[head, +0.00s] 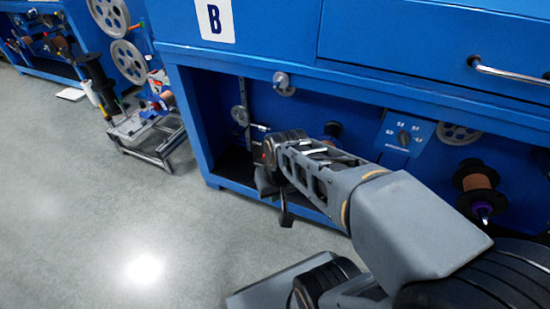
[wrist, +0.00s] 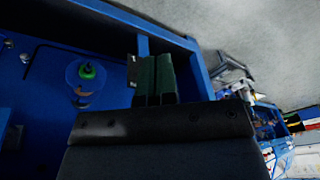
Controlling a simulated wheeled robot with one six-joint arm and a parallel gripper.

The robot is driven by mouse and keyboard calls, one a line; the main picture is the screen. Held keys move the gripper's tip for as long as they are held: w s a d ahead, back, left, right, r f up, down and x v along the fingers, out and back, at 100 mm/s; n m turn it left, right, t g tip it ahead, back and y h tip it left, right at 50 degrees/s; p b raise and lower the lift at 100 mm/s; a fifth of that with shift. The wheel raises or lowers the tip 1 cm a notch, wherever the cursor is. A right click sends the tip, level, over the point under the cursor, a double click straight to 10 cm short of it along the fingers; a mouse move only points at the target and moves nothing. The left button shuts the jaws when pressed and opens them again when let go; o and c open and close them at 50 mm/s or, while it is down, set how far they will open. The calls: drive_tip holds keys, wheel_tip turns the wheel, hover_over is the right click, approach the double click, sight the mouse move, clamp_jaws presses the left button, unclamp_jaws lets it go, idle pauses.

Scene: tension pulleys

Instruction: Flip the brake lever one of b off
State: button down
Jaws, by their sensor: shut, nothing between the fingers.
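The blue machine (head: 210,175) carries a white sign with the letter B (head: 213,18). My arm reaches into its open lower bay, and its dark end is near the bay's left side in the head view. In the wrist view, my gripper (wrist: 153,62) has its two dark green fingers side by side, shut and empty. A dark label plate stands just beside them. I cannot make out the brake lever for certain; my arm hides part of the bay. A small pulley with a rod (head: 240,115) shows just above my arm's end.
A drawer handle (head: 510,73) sticks out above. A low metal stand (head: 150,140) is left; the floor (head: 110,220) in front is clear.

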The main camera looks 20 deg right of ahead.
drive_tip(key=w+d+f+m+y+p, duration=0.2)
drive_tip(key=w+m+y+p, duration=0.3)
drive_tip(key=w+m, duration=0.45)
drive_tip(key=w+d+f+m+t+p, duration=0.2)
drive_tip(key=w+d+f+m+t, duration=0.2)
drive_tip(key=d+f+m, duration=0.2)
drive_tip(key=w+d+f+m+t+p, duration=0.1)
drive_tip(key=w+d+f+m+t, duration=0.3)
drive_tip(key=d+f+m, duration=0.3)
drive_tip(key=d+m+t, duration=0.1)
drive_tip(key=d+m, duration=0.3)
drive_tip(key=m, duration=0.2)
drive_tip(key=shift+d+f+y+p, duration=0.15)
drive_tip(key=shift+d+y+p, duration=0.05)
drive_tip(key=shift+y+p, duration=0.2)
drive_tip(key=r+b+x, duration=0.1)
drive_tip(key=b+x, duration=0.2)
drive_tip(key=x, duration=1.1)
drive_tip(key=shift+a, duration=0.2)
drive_tip(key=shift+w+r, duration=0.2)
